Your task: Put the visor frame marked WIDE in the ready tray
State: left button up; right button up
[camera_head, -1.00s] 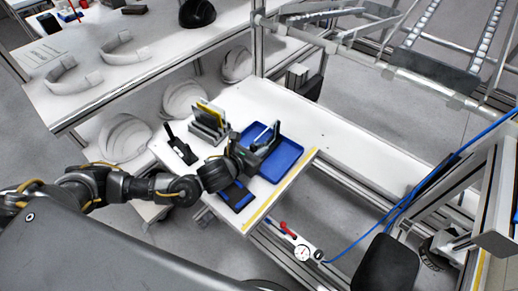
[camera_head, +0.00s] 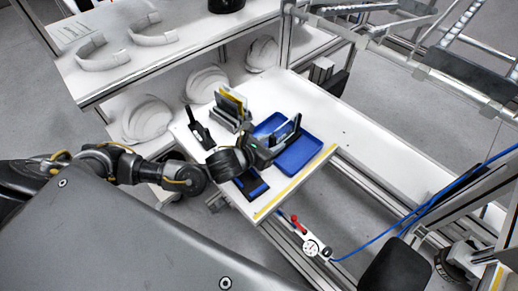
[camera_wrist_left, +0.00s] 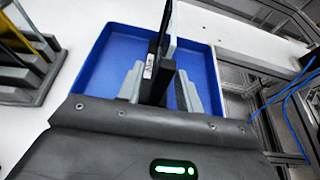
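The blue tray (camera_head: 305,158) lies on the white bench; the wrist view also shows its blue floor (camera_wrist_left: 105,65). My left gripper (camera_head: 277,143) is over the tray, its fingers flanking a thin upright frame. In the wrist view the left gripper (camera_wrist_left: 160,92) appears shut on this visor frame (camera_wrist_left: 166,38), seen edge-on with a dark lower part and a small light label. No marking on it can be read, so I cannot tell whether it says WIDE. Whether its lower edge touches the tray is hidden. My right gripper is not in view.
A grey rack (camera_head: 229,121) with upright plates, some yellow, stands left of the tray; the wrist view shows the rack (camera_wrist_left: 28,75) too. A dark upright device (camera_head: 199,133) and a blue-black pad (camera_head: 251,185) are nearby. White helmet shells (camera_head: 146,119) sit below a shelf. The bench's far right is clear.

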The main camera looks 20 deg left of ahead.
pick_arm(q)
jog(key=v, duration=0.9)
jog(key=shift+s+a, duration=0.1)
